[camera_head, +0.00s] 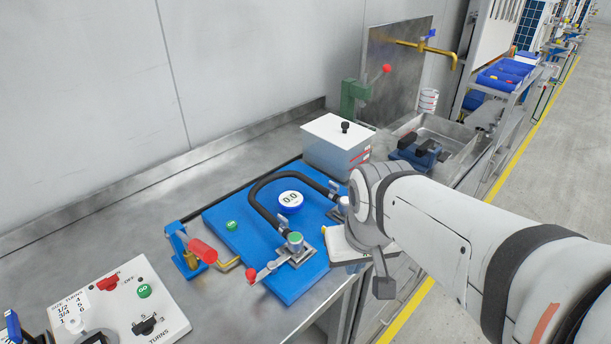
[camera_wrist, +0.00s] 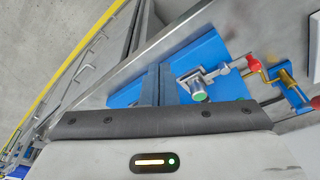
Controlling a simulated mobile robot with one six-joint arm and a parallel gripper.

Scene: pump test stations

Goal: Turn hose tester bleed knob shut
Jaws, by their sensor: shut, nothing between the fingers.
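The hose tester is a blue board (camera_head: 240,245) on the steel bench, with a black hose (camera_head: 262,190) and a round gauge (camera_head: 290,199) reading 0.0. A metal fitting at its front end carries a round green-topped knob (camera_head: 295,240) and a red-tipped lever (camera_head: 251,274). The green-topped knob (camera_wrist: 200,95) also shows in the wrist view. I cannot tell which part is the bleed knob. My gripper (camera_head: 383,287) hangs off the right front edge of the board, apart from the fitting. Its fingers (camera_wrist: 157,82) are together and empty, left of the knob in the wrist view.
A blue clamp with a red handle (camera_head: 202,250) stands left of the board. A white control panel (camera_head: 120,308) lies at the lower left. A white-topped box (camera_head: 336,146) stands behind the board, with a sink (camera_head: 440,135) beyond it. Open floor lies right of the bench.

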